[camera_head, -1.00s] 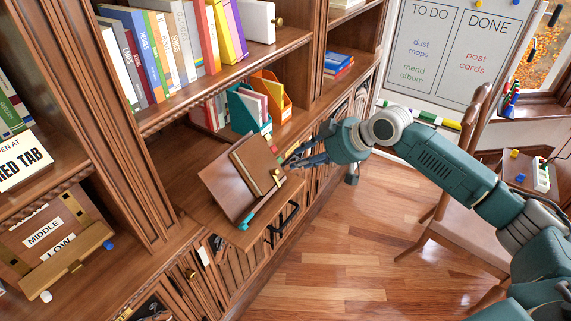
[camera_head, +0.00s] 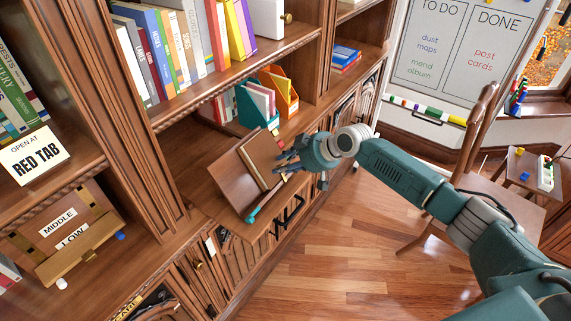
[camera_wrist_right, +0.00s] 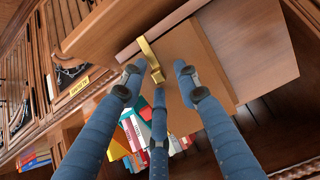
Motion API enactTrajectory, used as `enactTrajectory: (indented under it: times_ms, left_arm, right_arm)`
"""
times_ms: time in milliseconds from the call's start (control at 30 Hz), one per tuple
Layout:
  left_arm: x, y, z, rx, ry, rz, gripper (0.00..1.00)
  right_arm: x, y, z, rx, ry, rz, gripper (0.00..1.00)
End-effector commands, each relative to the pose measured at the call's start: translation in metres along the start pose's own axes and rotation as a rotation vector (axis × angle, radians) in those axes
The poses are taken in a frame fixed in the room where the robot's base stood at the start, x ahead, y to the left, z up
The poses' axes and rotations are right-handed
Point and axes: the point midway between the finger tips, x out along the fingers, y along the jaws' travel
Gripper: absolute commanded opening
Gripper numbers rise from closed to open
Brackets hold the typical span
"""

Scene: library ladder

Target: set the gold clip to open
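The gold clip (camera_wrist_right: 151,60) is a bent bright metal piece at the edge of a brown book or board (camera_wrist_right: 195,65) in the right wrist view. In the head view the tilted wooden stand (camera_head: 245,180) carries this brown book (camera_head: 258,155), and my gripper largely hides the clip there. My right gripper (camera_head: 285,162) is at the book's right side. In the wrist view its fingers (camera_wrist_right: 158,85) are spread, with the clip between and beyond the two upper tips. Contact cannot be told. It holds nothing visible. My left gripper is not in view.
The stand sits on a shelf ledge (camera_head: 190,222) of the wooden bookcase. A teal file holder (camera_head: 250,110) and an orange one (camera_head: 283,95) stand just behind. A teal-handled item (camera_head: 262,208) lies at the stand's front. A chair (camera_head: 470,185) stands right; the floor between is clear.

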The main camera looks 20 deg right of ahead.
Motion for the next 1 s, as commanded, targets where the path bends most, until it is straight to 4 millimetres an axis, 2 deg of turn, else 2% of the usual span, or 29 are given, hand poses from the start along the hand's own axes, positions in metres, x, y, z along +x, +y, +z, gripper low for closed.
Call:
enactTrajectory:
  times_ms: [100,267,1000]
  left_arm:
    - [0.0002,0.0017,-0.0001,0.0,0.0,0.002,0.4]
    - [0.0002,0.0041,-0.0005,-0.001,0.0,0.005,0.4]
    - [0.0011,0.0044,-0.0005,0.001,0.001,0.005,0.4]
  right_arm:
    - [-0.0002,0.0003,0.0001,0.0,0.0,0.0,0.31]
    - [-0.0004,0.0003,0.0001,0.0,0.0,0.0,0.0]
    - [0.0005,0.0005,0.001,0.04,-0.002,-0.01,0.0]
